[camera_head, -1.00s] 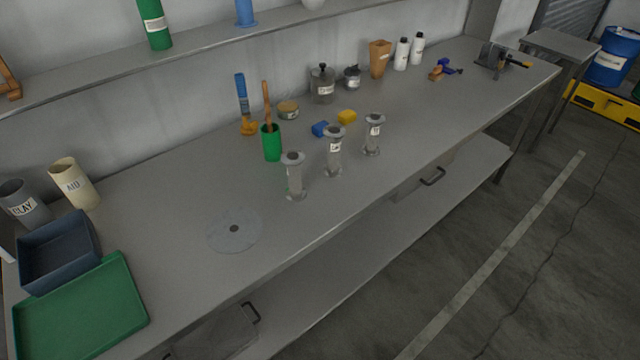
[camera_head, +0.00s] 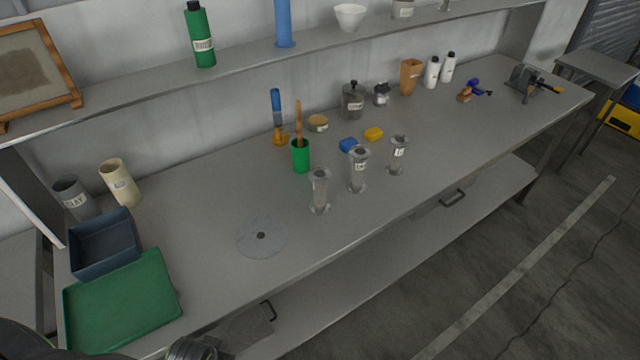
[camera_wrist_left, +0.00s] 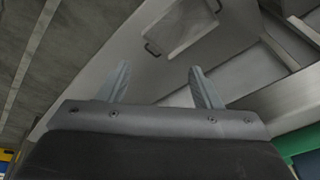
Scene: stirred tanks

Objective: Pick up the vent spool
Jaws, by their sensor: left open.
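Three grey flanged spools stand upright in a row on the bench: a near-left spool (camera_head: 319,191), a middle spool (camera_head: 358,170) and a far-right spool (camera_head: 398,155). The middle and right ones show small white labels, too small to read, so I cannot tell which is the vent spool. My left gripper (camera_wrist_left: 163,88) is open and empty in the left wrist view, below the bench level with a drawer handle beyond it. No spool shows in that view. My right gripper is not in view.
A clear disc (camera_head: 262,237) lies front left. A green tray (camera_head: 122,304) and dark bin (camera_head: 103,246) fill the left end.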

